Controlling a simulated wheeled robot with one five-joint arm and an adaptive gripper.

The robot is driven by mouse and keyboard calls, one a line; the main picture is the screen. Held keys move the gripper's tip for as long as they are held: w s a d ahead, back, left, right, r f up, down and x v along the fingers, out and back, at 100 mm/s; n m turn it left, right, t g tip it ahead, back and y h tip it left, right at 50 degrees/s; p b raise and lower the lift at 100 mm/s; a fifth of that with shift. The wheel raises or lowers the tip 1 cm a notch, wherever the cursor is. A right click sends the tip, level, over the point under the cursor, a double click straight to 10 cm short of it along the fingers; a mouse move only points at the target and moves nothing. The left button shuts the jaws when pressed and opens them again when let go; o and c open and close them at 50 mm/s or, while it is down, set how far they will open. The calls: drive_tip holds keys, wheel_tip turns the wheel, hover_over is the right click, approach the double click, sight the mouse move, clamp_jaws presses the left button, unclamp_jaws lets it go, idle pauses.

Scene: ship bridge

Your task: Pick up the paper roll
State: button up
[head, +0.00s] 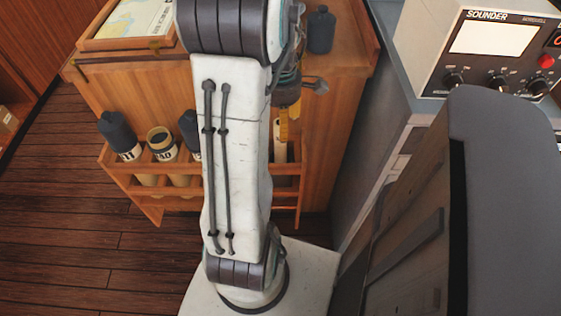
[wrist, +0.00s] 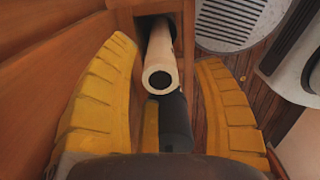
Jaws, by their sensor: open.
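The paper roll (wrist: 160,58) is cream with a dark hollow end. In the wrist view it lies between the two yellow fingers of my gripper (wrist: 165,52), with gaps on both sides. My gripper is open and not closed on it. In the head view a pale roll (head: 280,151) stands in the right part of the wooden rack, partly hidden by my arm. A yellow finger of my gripper (head: 284,128) shows just above it.
The rack (head: 128,172) on the cabinet front also holds black-capped tubes (head: 119,133) and an open-topped tube (head: 161,142). A dark bottle (head: 321,30) and a chart (head: 130,18) are on top. A sounder console (head: 497,50) and grey seat (head: 510,190) stand at right. Floor at left is clear.

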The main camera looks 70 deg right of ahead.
wheel_tip(320, 180, down, 4)
drive_tip(key=shift+f+b, duration=0.2)
drive_tip(key=shift+b, duration=0.2)
drive_tip(key=shift+c, duration=0.2)
clamp_jaws()
idle(0.4)
